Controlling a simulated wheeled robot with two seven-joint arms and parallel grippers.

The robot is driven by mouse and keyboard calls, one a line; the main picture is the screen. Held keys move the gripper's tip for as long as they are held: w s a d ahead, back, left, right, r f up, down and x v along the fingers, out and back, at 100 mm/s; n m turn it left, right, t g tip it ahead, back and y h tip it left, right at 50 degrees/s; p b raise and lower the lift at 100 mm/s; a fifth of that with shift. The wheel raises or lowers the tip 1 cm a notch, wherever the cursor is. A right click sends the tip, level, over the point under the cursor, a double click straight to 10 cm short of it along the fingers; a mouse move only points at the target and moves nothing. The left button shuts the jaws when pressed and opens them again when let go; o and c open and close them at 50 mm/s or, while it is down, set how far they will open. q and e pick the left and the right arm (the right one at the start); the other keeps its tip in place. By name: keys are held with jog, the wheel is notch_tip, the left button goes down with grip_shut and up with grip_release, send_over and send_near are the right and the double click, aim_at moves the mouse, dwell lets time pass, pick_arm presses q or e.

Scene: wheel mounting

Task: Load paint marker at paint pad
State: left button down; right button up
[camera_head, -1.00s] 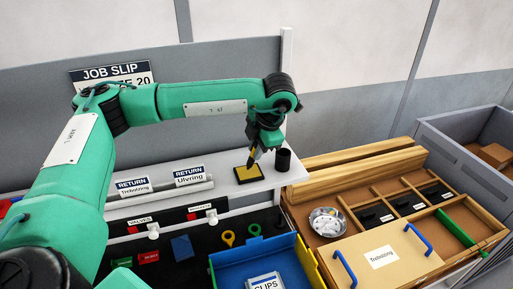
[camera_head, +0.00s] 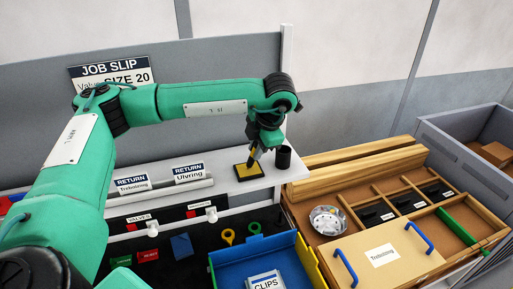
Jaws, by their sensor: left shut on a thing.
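The paint pad (camera_head: 247,174) is a small black-framed square with a yellow face, lying on the white shelf. The paint marker (camera_head: 251,160) is a thin dark and yellow stick, its lower end at the pad's yellow face. Whether it touches the pad is too small to tell. My left gripper (camera_head: 253,151) is shut on the marker, pointing down above the pad. The fingers partly hide the marker. My right gripper is not in view.
A black cup (camera_head: 283,158) stands close to the right of the pad. A blue bin (camera_head: 225,272) labelled CLIPS is in front. A wooden drawer unit (camera_head: 345,200) with a metal bowl (camera_head: 328,221) is at right. Return labels and a rail (camera_head: 205,183) lie left of the pad.

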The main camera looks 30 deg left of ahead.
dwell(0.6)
pick_arm(q)
jog(key=shift+f+b, duration=0.1)
jog(key=shift+b, duration=0.3)
dwell(1.0)
notch_tip(320, 180, up, 2)
jog(key=shift+p, duration=0.35)
jog(key=shift+r+p, duration=0.8)
jog(key=shift+r, duration=1.8)
jog(key=shift+f, duration=0.1)
